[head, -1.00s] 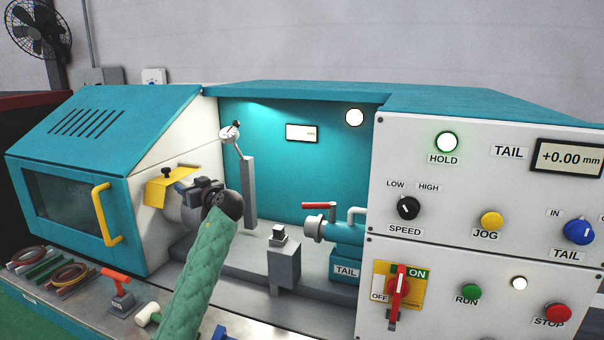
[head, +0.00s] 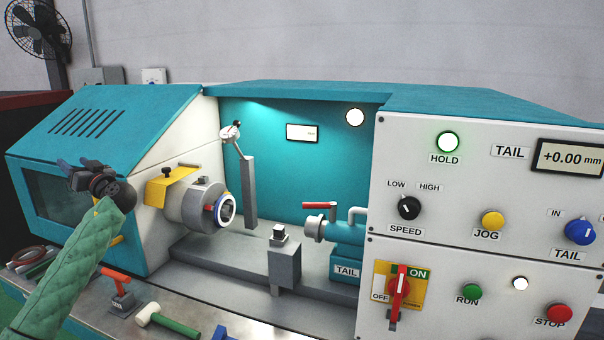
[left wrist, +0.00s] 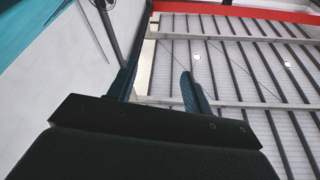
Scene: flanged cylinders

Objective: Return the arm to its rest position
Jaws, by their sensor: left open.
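My left arm (head: 75,255), in a green quilted sleeve, comes in from the lower left in the head view. My left gripper (head: 66,166) is in front of the teal headstock cover, over its dark window, pointing left and up. In the left wrist view the two fingers of the gripper (left wrist: 158,85) stand apart with nothing between them. The chuck (head: 196,205) of the lathe is in full view, with a ring-shaped part (head: 225,210) with a white face and blue rim in it. My right gripper is not in view.
The teal headstock cover (head: 110,130) is close behind the gripper. The control panel (head: 470,190) is at the right. The tailstock (head: 345,238) stands mid-right.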

